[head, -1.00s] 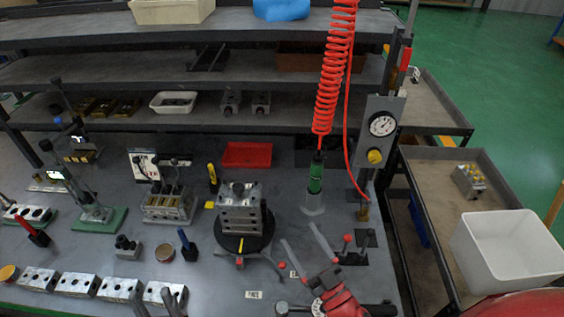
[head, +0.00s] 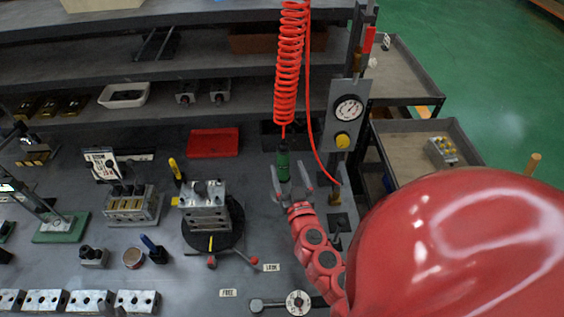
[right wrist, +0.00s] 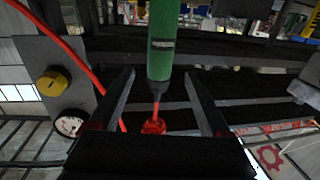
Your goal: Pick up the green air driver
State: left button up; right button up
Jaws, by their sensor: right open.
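The green air driver (head: 283,166) hangs upright from the red coiled hose, over the bench's right part. My right gripper (head: 293,182) is open, with its two fingers on either side of the driver's lower part in the head view. In the right wrist view the driver (right wrist: 163,45) stands between the open fingers (right wrist: 163,95), with gaps on both sides. The fingers do not grip it.
The red coiled hose (head: 289,65) runs up from the driver. A gauge panel (head: 344,115) with a yellow knob stands close to its right. A valve block (head: 205,209) on a round turntable is at left. A red tray (head: 213,143) lies behind.

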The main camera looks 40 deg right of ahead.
aim_at(284, 160)
jog(key=p+x, duration=0.1)
jog(key=x, duration=0.3)
jog(key=p+x, duration=0.2)
jog(key=x, duration=0.2)
jog(key=shift+w+d+f, duration=0.1)
jog(key=shift+d+f, duration=0.05)
jog(key=shift+f, duration=0.05)
jog(key=shift+w+d+f, duration=0.15)
jog(key=shift+w, duration=0.4)
grip_shut()
